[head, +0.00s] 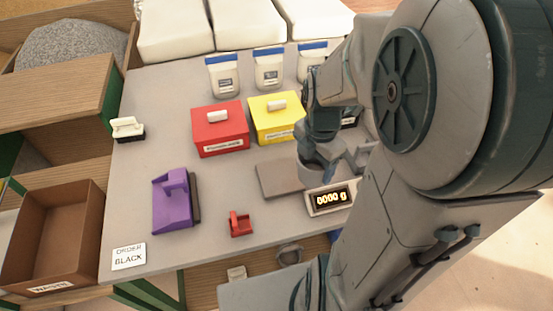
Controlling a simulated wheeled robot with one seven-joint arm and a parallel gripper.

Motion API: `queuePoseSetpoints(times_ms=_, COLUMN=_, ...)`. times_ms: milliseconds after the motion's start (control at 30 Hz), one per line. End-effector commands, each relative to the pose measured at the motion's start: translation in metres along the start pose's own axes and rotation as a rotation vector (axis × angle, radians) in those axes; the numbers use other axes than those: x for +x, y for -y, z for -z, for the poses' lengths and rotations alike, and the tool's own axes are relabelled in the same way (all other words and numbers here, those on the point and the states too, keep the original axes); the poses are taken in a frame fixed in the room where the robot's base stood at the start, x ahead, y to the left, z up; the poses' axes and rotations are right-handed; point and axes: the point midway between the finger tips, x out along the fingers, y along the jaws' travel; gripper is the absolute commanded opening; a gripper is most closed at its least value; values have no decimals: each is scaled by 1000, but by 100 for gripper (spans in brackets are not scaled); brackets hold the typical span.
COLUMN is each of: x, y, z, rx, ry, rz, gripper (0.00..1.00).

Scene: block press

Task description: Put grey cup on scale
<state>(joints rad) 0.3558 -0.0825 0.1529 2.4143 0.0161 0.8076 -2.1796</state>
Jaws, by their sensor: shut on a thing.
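The grey cup (314,174) is in the head view, partly hidden by my gripper and arm. My gripper (312,160) is shut on the cup. The cup is at the right part of the scale, by its flat brown-grey plate (278,179) and just behind the display. I cannot tell whether it touches the plate. The scale's display (332,197) reads 0000 g.
A red box (220,130) and a yellow box (276,122) stand behind the scale. A purple device (173,203) and a small red object (241,224) are left and front. White jars (223,78) line the back. A brown waste bin (55,235) is at left.

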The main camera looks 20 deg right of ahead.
Motion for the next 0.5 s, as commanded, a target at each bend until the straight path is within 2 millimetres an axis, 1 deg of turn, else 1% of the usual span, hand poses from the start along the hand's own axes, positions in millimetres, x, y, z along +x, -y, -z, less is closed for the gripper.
queuePoseSetpoints(times_ms=100, x=13, y=-20, z=4, rx=-5, ry=-4, rz=3, gripper=46)
queuePoseSetpoints(times_ms=500, x=55, y=-88, z=15, rx=-3, ry=-4, rz=3, gripper=46)
